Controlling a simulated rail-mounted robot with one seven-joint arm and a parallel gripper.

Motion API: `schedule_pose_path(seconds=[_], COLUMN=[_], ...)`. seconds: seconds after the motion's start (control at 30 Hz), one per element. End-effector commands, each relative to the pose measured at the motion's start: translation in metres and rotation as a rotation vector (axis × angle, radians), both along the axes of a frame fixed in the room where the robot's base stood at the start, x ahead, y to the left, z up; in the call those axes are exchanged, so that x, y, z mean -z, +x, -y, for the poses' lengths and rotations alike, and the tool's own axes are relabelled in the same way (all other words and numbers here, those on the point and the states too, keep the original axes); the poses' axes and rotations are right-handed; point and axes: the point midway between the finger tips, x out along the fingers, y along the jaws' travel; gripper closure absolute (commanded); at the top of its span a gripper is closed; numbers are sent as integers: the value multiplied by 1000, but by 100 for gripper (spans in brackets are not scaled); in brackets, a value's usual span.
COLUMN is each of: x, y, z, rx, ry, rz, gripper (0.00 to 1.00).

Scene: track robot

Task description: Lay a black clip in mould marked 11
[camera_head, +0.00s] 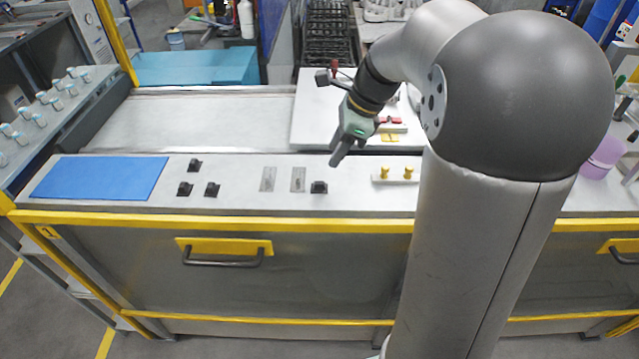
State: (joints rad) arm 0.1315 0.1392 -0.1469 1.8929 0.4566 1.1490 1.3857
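Several small black clips lie on the grey bench top: a group of three left of centre, with one clip (195,165) behind two others (185,189) (212,189), and a single clip (319,187) farther right. Two flat grey plates (268,179) (298,179) lie between the group and the single clip; I cannot tell whether they are moulds. No number 11 is readable. My gripper (340,157) points down above the bench, behind and slightly right of the single clip, apart from it. Its fingers are too small to judge their opening, and I see nothing held.
A blue mat (100,178) covers the bench's left end. Two yellow pegs (384,173) (408,173) stand to the right. A white board (312,112) with red and yellow pieces lies behind, partly hidden by my arm. A yellow rail (300,225) edges the front.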

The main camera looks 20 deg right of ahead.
Motion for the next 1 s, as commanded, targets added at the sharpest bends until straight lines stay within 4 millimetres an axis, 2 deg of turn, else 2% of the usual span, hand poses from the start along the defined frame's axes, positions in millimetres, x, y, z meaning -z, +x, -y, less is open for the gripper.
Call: schedule_pose_path(seconds=[0.1, 0.37, 0.7, 0.97, 1.0], x=[19, 37, 79, 83, 83], y=[2, 3, 2, 3, 3], z=[-8, -15, -30, -31, -31], rx=[-3, -3, -4, -3, -3], ry=[0, -1, -1, -1, -1], rz=[-3, -1, -1, 1, 1], gripper=[62, 62, 62, 62, 67])
